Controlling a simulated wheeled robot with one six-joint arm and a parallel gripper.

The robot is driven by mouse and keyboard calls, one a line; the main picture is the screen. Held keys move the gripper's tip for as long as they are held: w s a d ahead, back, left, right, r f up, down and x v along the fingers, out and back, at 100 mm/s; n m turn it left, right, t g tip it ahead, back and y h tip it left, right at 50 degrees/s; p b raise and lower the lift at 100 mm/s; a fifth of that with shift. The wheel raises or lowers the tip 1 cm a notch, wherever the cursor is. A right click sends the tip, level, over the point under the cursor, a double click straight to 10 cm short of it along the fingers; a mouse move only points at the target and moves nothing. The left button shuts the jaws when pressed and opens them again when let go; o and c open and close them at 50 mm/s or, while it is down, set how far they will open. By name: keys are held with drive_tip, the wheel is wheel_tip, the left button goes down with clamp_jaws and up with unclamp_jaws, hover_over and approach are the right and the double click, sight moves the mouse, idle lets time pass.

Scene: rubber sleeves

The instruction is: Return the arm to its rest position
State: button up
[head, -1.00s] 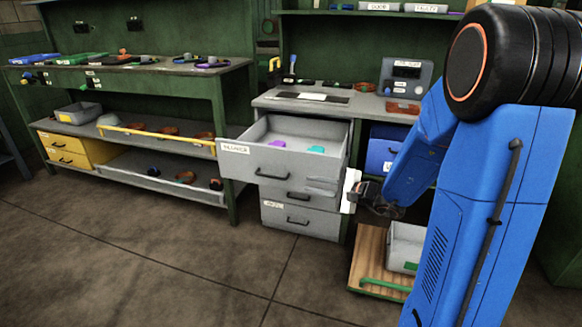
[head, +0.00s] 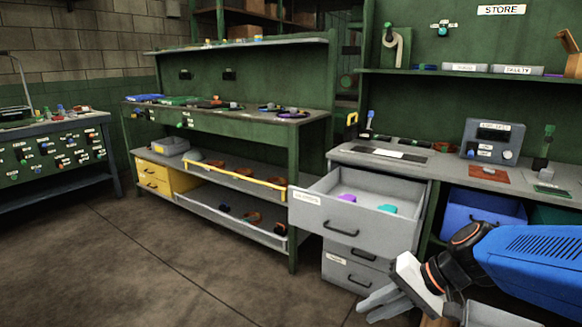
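My blue arm (head: 535,265) reaches in from the right edge of the head view. My gripper (head: 378,303), with grey fingers and a white body, is low at the right, in front of the grey drawer unit and below its open top drawer. It appears clear of the drawer. I cannot make out whether its fingers are apart, and no held thing shows clearly. The open drawer (head: 325,213) holds a purple piece (head: 347,198) and a teal piece (head: 387,208).
A blue bin (head: 480,215) is under the right bench. Another bench (head: 60,150) stands at far left. The floor (head: 150,270) in front is clear.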

drive_tip(key=s+d+r+n+t+h, duration=0.2)
drive_tip(key=s+d+n+h, duration=0.2)
drive_tip(key=s+d+h, duration=0.3)
drive_tip(key=s+d, duration=0.2)
drive_tip(key=d, duration=0.2)
drive_tip(key=shift+s+r+n, duration=0.25)
drive_tip(key=shift+r+n, duration=0.05)
idle(2.3)
